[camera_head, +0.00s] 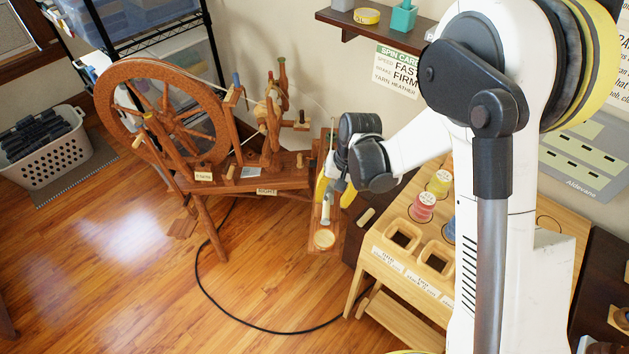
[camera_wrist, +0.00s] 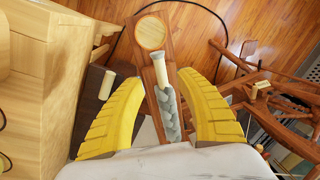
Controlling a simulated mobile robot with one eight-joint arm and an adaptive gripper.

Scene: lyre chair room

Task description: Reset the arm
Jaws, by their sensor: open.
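In the wrist view my gripper (camera_wrist: 160,80) is open, the fingers spread to either side. A pale spindle with grey yarn (camera_wrist: 168,105) shows between the fingers, apart from both; I cannot tell how far below it is. It lies along a narrow wooden board (camera_wrist: 150,75) with a pale round disc (camera_wrist: 151,33) at its end. The disc also shows in the head view (camera_head: 324,239).
The wooden spinning wheel (camera_head: 165,68) stands left of my gripper. A pale wooden stand (camera_head: 375,262) with square wells and spools is close on the right. A wall shelf (camera_head: 365,25) is above. A basket (camera_head: 45,150) sits far left. The front-left floor is clear except a black cable (camera_head: 240,318).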

